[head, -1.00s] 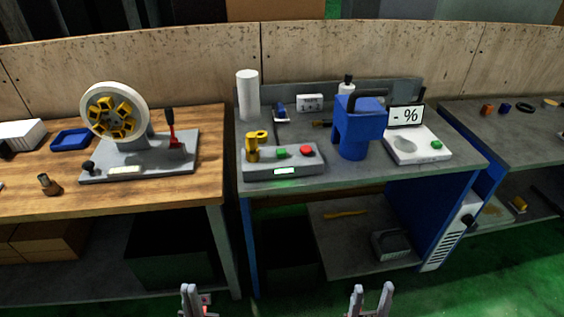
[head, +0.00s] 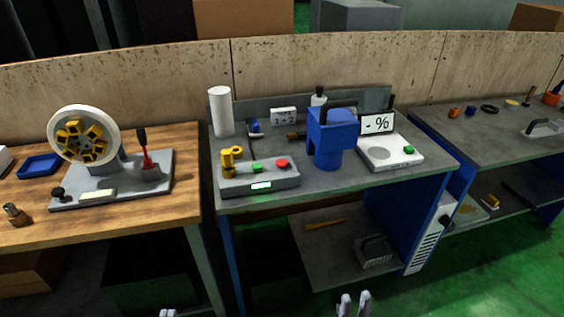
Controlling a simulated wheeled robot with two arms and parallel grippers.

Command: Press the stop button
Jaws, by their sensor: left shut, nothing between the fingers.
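The red button (head: 282,163) sits at the right end of the top of a grey control box (head: 285,183) on the middle bench. A green button (head: 256,168) is left of it, and a yellow knob-like part (head: 229,160) stands at the box's left end. My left gripper (head: 168,313) is shut and empty at the bottom edge, mostly cut off, well below the box. My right gripper (head: 354,304) is at the bottom, right of the left one, with a gap between its fingers and nothing seen in it. Neither gripper touches the box.
A blue machine (head: 331,140) stands right of the box, with a white scale (head: 388,156) beyond it. A white cylinder (head: 220,111) stands behind the box. A wheel device (head: 85,139) is on the wooden bench (head: 120,217) at left. Space above the box is clear.

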